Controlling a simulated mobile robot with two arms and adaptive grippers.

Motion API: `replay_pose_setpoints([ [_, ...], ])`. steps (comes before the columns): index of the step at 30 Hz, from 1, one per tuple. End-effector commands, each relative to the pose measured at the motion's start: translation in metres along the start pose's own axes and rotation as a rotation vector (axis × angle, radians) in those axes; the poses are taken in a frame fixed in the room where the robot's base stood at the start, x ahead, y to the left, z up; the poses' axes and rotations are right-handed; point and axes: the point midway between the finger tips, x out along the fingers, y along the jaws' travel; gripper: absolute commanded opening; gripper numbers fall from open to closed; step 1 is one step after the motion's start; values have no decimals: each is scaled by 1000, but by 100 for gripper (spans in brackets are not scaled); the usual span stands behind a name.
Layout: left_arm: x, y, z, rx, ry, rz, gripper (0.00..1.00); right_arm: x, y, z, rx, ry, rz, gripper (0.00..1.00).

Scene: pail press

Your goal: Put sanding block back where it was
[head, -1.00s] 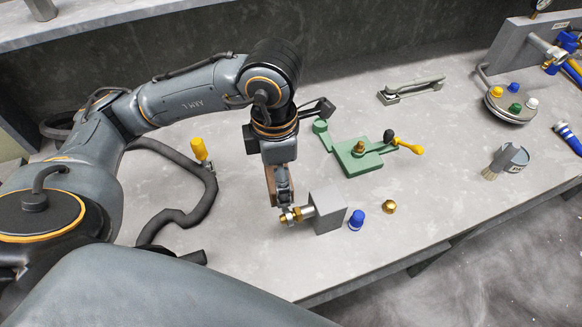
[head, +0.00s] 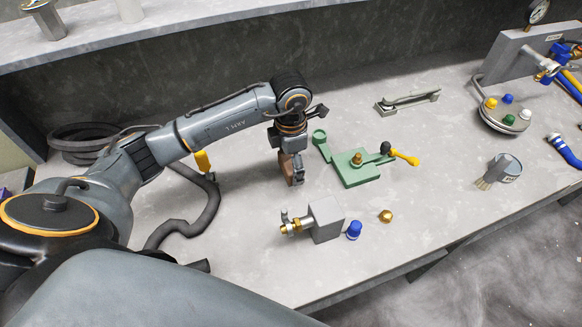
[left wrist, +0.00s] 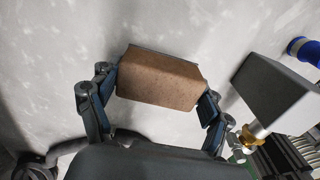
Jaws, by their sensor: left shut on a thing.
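The sanding block (left wrist: 160,82) is a brown block with a grey layer along its far edge, seen large in the left wrist view. My left gripper (left wrist: 160,88) is shut on it, one finger at each end. In the head view the left gripper (head: 293,175) points down over the bench, left of the green fixture and behind the grey block with the brass fitting. The sanding block (head: 286,169) shows there only in part, as a brown strip beside the fingers. Whether it touches the bench I cannot tell. My right gripper is not in view.
A grey block with a brass fitting (head: 326,220) stands close in front, with a blue cap (head: 354,229) and a brass nut (head: 386,216) to its right. A green fixture (head: 352,179) is just right.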

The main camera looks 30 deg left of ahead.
Motion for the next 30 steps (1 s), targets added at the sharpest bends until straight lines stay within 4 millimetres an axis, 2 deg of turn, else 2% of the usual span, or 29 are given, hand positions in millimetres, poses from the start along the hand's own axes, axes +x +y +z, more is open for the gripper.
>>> replay_pose_setpoints([
  [6, 26, 3, 1, -1, 4, -4, 44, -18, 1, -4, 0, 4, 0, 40],
  [9, 34, 3, 2, 0, 2, -1, 44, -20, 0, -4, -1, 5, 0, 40],
  [20, 41, 4, 2, 0, 1, 0, 44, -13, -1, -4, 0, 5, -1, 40],
  [21, 40, 4, 2, 0, 1, 0, 84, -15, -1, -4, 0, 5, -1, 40],
  [23, 39, 4, 2, 0, 1, 0, 97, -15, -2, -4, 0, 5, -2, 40],
  [24, 39, 4, 2, 0, 1, 0, 100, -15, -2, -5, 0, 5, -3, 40],
  [30, 39, 4, 2, 0, 1, 0, 100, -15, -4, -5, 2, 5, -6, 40],
])
